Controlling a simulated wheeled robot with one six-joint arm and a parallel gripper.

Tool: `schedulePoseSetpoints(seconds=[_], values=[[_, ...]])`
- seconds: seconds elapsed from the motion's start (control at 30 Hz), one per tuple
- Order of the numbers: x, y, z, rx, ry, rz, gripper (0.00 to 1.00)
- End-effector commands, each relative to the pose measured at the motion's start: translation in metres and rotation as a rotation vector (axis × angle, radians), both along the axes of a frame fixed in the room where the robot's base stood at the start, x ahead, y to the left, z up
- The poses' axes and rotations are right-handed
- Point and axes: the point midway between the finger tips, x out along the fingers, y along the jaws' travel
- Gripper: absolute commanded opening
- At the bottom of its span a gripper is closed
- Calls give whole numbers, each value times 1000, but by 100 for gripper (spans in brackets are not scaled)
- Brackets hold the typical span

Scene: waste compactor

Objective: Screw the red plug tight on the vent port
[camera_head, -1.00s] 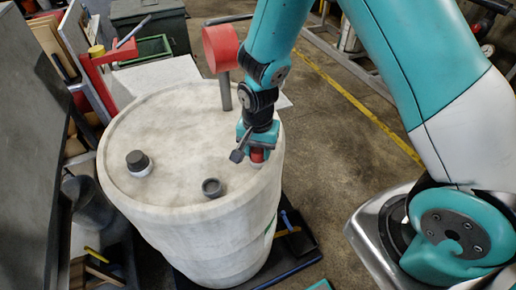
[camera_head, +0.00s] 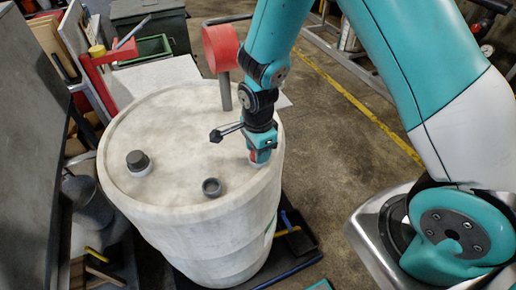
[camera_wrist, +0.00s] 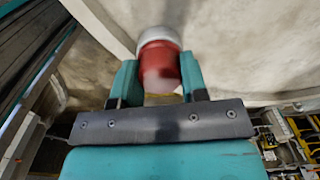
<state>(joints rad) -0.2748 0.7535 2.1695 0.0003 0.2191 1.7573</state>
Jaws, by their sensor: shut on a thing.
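The red plug (camera_wrist: 160,62) is between the two fingers of my gripper (camera_wrist: 158,76) in the wrist view, blurred. Its far end meets a pale round collar, which looks like the vent port (camera_wrist: 158,36); I cannot tell how deep the plug sits. In the head view my gripper (camera_head: 260,157) points down at the right rim of the pale drum (camera_head: 180,125). It is shut on the plug, and only a sliver of red shows there. The port is mostly hidden by my gripper in that view.
On the drum top are a dark capped fitting (camera_head: 139,162) at the left and an open grey fitting (camera_head: 212,187) at the front. A grey post with a red head (camera_head: 221,48) rises at the back.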

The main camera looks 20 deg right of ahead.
Motion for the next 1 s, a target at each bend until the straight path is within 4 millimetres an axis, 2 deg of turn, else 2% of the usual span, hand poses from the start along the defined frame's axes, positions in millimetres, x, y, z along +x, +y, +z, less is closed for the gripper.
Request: schedulePoseSetpoints(seconds=[0.2,0.23,0.33,0.37,0.53,0.6,0.83,1.0], values=[[0,0,0,0,0,-14,12],[0,0,0,0,0,-13,42],[0,0,0,0,0,-12,65],[0,0,0,0,0,-12,70],[0,0,0,0,0,-11,70],[0,0,0,0,0,-11,66],[0,0,0,0,0,-5,66],[0,0,0,0,0,176,66]])
